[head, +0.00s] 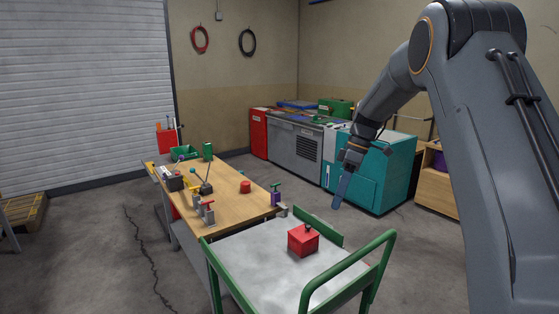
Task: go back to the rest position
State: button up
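My gripper (340,190) hangs at the end of my grey arm, which reaches in from the right. Its fingers point down and show nearly edge-on as one narrow blue-grey shape, so I cannot tell whether it is open or shut. I see nothing hanging from it. In the picture it lies in front of a teal cabinet (381,168), above and right of the cart.
A cart (263,275) with green rails stands in front, with a red box (303,240) on its grey top. A wooden workbench (226,188) behind it holds tools and a red cylinder (245,187). A grey machine (295,142) and a red cabinet (259,132) stand farther back. A pallet (24,212) lies left.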

jog(key=s+d+f+m+t+h, duration=0.1)
jog(key=s+f+m+t+h, duration=0.15)
jog(key=s+m, duration=0.85)
jog(key=s+d+f+m+t+h, duration=0.1)
jog(key=s+f+m+t, duration=0.15)
jog(key=s, duration=1.55)
notch_tip(320, 180, down, 17)
jog(key=s+g+b, duration=0.1)
jog(key=g+b, duration=0.2)
jog(key=b, duration=1.3)
jog(key=shift+a+f+m, duration=0.15)
jog(key=shift+m, duration=0.2)
